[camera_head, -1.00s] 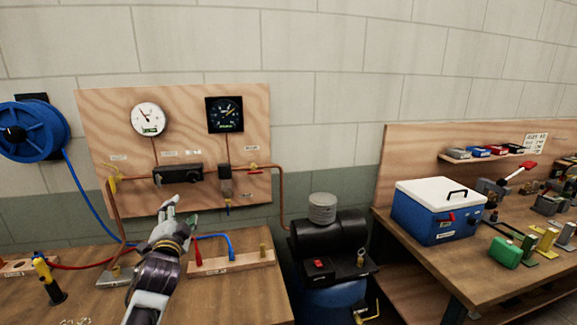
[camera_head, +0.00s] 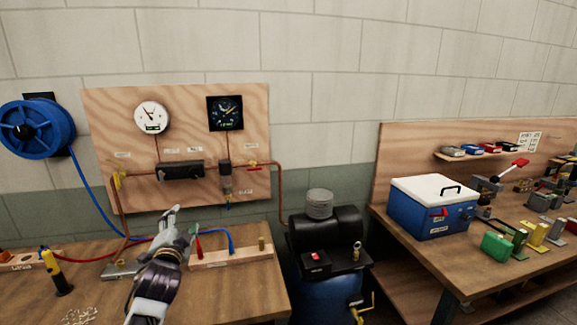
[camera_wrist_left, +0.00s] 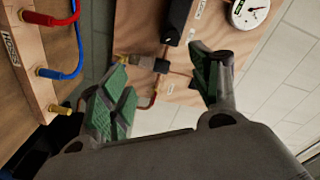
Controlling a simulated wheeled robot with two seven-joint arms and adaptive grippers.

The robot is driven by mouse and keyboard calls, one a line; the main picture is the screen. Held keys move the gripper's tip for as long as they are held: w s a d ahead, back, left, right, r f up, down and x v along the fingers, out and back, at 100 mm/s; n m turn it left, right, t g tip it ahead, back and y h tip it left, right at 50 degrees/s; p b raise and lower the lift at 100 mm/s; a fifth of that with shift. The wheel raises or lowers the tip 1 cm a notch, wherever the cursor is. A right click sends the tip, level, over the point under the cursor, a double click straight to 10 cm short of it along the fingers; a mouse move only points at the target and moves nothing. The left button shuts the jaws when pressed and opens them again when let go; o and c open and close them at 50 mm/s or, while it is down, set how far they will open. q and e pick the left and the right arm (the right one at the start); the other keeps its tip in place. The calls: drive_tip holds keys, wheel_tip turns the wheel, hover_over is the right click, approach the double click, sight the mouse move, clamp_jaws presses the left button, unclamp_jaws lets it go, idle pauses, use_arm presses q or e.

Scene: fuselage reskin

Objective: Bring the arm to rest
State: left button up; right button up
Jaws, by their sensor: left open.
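My left gripper (camera_head: 182,226) is held above the left workbench, in front of the wooden gauge panel (camera_head: 110,140). In the left wrist view the left gripper (camera_wrist_left: 165,90) has its two green-padded fingers wide apart with nothing between them. Beyond the fingers that view shows the panel with copper pipe, a black fitting and a white dial. My left arm (camera_head: 155,285) reaches in from the bottom of the head view. My right gripper is not in either view.
A wooden hose rack (camera_head: 232,256) with red and blue hoses lies close by the left gripper. A yellow-and-black tool (camera_head: 55,274) stands on the bench (camera_head: 230,300). A compressor (camera_head: 325,240) stands right of it. A blue box (camera_head: 430,212) sits on the right bench.

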use_arm(q)
drive_tip(key=s+d+f+n+g+h, duration=0.15)
drive_tip(key=s+f+g, duration=0.25)
drive_tip(key=s+f, duration=0.5)
drive_tip(key=s+d+f+n+g, duration=0.35)
drive_tip(key=s+f, duration=0.35)
drive_tip(key=f, duration=0.5)
drive_tip(key=s+d+f+n+g+h, duration=0.1)
drive_tip(key=s+d+f+g, duration=0.2)
drive_tip(key=s, duration=0.6)
drive_tip(key=s+d+f+n+g+h, duration=0.15)
drive_tip(key=s+f+g, duration=0.3)
drive_tip(key=s, duration=0.45)
wheel_tip(320, 180, down, 34)
drive_tip(key=s, duration=0.3)
drive_tip(key=s+a+f, duration=0.2)
drive_tip(key=s+f, duration=0.7)
drive_tip(key=s, duration=0.2)
drive_tip(key=s+a+f+g, duration=0.1)
drive_tip(key=s+a+f, duration=0.1)
drive_tip(key=s+f, duration=0.8)
drive_tip(key=shift+s+a+f+m+g, duration=0.15)
drive_tip(key=shift+s+a+m+g, duration=0.15)
drive_tip(key=shift+s+a+m, duration=0.1)
